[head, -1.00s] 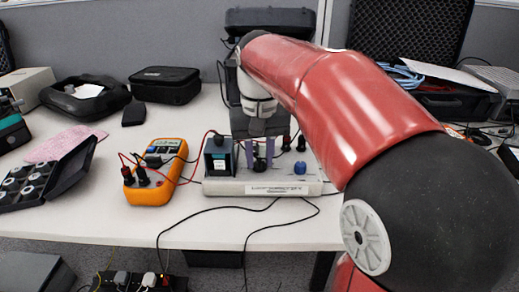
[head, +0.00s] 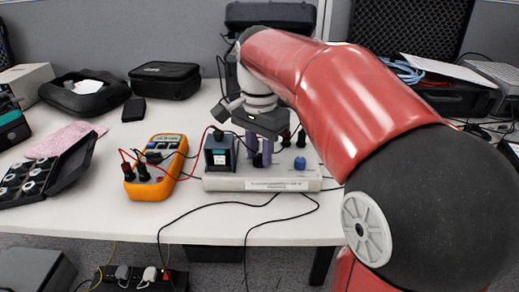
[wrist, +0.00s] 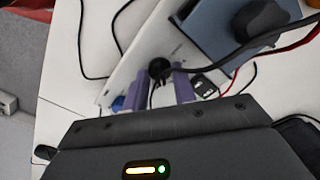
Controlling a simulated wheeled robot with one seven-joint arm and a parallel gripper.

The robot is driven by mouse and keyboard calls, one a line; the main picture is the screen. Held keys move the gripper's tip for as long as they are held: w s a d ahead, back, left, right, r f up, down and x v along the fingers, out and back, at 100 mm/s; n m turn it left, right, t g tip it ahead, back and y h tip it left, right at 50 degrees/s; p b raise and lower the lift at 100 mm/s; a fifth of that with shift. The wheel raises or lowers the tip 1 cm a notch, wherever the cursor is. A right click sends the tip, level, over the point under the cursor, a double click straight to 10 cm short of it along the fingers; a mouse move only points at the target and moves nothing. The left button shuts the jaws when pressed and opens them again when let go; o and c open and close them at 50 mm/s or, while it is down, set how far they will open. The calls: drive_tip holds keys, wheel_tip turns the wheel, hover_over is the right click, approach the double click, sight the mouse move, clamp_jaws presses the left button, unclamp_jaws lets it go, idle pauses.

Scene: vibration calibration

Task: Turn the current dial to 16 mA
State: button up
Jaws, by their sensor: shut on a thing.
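A white panel box (head: 235,184) sits at the table's front edge, and it also shows in the wrist view (wrist: 122,78). My gripper (head: 259,156) has two purple fingers pointing down at the box. It is shut on a black dial (wrist: 158,68), one finger on each side in the wrist view. In the head view the dial (head: 258,160) shows only partly between the fingers. A blue knob (head: 300,163) stands to its right on the box, free of my gripper. The dial's scale and pointer are too small or hidden to read.
A dark blue-grey meter (head: 220,150) stands on the box, left of my gripper, with leads running off. An orange multimeter (head: 155,168) lies further left with red and black leads. Black cables (head: 200,208) hang over the table's front edge.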

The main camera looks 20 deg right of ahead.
sight(260, 155)
drive_tip(key=shift+f+m, duration=0.1)
drive_tip(key=shift+m, duration=0.4)
drive_tip(key=o, duration=1)
wheel_tip(260, 155, up, 8)
drive_tip(key=shift+f, duration=0.1)
